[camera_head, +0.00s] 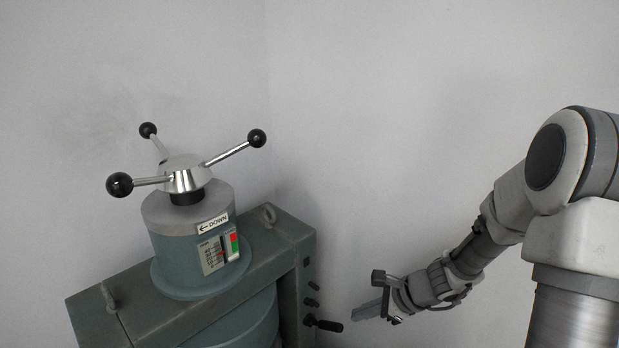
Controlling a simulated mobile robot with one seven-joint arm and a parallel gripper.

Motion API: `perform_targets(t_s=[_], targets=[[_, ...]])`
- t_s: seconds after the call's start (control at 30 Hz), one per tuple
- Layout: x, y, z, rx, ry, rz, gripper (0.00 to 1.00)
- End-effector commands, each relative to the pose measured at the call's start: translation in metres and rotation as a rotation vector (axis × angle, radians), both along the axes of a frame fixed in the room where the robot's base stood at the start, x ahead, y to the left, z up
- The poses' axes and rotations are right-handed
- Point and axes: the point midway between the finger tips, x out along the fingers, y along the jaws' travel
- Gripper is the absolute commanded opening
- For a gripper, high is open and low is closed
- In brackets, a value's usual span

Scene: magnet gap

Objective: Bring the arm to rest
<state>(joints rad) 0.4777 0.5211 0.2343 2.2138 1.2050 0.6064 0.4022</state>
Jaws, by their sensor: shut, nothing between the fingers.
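My gripper (368,311) is at the lower middle right, at the end of my arm (465,258), which reaches down and left from the right edge. Its fingers look closed together, with nothing seen between them. The fingertips point left toward a small black-knobbed handle (324,324) on the side of the green-grey magnet (120,318). A small gap shows in the picture between the fingertips and that handle; the depth between them is hard to judge.
A three-armed handwheel (186,177) with black ball knobs tops the magnet. Lifting eyes (268,214) stand on the frame. Plain grey walls (400,100) lie behind; the space above my gripper is clear.

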Motion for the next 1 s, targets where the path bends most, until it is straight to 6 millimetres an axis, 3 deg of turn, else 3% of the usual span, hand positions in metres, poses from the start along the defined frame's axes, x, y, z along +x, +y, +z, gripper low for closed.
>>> perform_targets(t_s=[0.1,0.4,0.73,1.0], targets=[[-0.010,0.007,0.030,-0.084,-0.084,0.147,0.00],[-0.045,0.020,0.093,-0.291,-0.259,0.498,0.00],[-0.094,0.022,0.148,-0.534,-0.421,0.855,0.00],[-0.136,0.013,0.185,-0.748,-0.524,1.115,0.00]])
